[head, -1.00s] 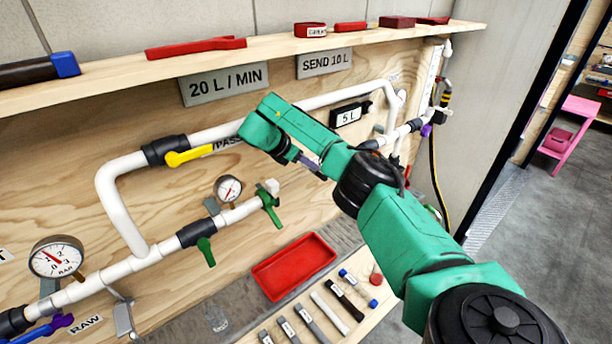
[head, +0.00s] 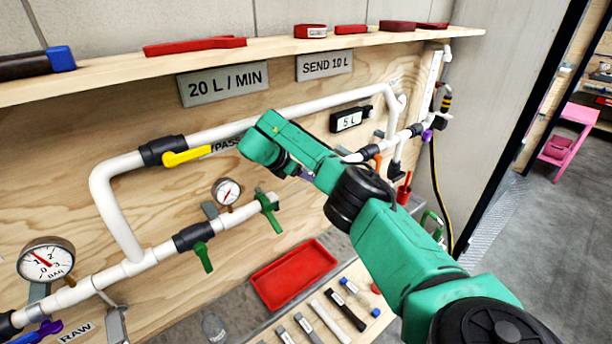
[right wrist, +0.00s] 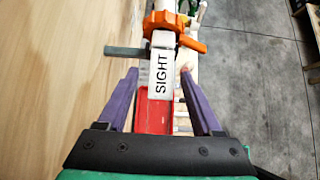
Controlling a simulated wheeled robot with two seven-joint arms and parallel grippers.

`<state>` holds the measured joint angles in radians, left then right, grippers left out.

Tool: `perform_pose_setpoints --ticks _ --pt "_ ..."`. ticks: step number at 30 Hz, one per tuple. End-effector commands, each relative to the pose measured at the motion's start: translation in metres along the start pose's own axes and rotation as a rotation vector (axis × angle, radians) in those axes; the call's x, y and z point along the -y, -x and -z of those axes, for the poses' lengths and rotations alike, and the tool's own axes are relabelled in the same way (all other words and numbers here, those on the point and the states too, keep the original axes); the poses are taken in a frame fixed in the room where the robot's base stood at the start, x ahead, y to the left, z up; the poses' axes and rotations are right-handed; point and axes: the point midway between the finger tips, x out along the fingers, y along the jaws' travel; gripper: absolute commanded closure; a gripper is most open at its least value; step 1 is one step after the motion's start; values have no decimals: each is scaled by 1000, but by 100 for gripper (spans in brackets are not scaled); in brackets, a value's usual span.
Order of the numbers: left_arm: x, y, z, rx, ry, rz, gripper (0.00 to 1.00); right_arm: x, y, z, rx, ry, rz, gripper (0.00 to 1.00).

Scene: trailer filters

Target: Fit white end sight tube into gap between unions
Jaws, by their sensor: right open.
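My right gripper (head: 306,173) is in front of the board's pipework, between the green-handled valve (head: 268,208) and the orange-handled fitting (head: 378,161). In the right wrist view its purple fingers (right wrist: 160,75) are apart. A white strip lettered SIGHT (right wrist: 161,75) appears between them, below an orange union (right wrist: 165,22); I see no grip on it. My arm hides much of the gap in the head view. A slim white piece (head: 329,321) lies on the bench; I cannot tell whether it is the sight tube. The left gripper is not in view.
A red tray (head: 293,273) lies on the bench below the pipes, beside several short bars and a blue-ended piece (head: 358,297). A shelf (head: 270,58) overhangs the board. Pressure gauges (head: 226,191) and valve handles stick out from the pipework.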

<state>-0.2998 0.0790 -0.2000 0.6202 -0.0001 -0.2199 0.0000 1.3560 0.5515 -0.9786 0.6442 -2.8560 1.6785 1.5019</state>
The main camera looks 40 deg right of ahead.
Motion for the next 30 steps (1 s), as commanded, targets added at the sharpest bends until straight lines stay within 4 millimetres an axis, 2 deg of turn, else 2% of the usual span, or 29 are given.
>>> perform_pose_setpoints --ticks 2,5,12,15,30 --pt "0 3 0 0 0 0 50 0 2 -2 0 0 0 33" --pt "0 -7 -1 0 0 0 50 -1 11 1 0 -1 -3 33" --pt "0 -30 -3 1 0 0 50 -1 62 2 0 -2 -4 33" --pt "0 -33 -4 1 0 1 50 0 73 0 0 -2 -1 33" --pt "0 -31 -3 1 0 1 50 0 76 -2 0 0 1 33"
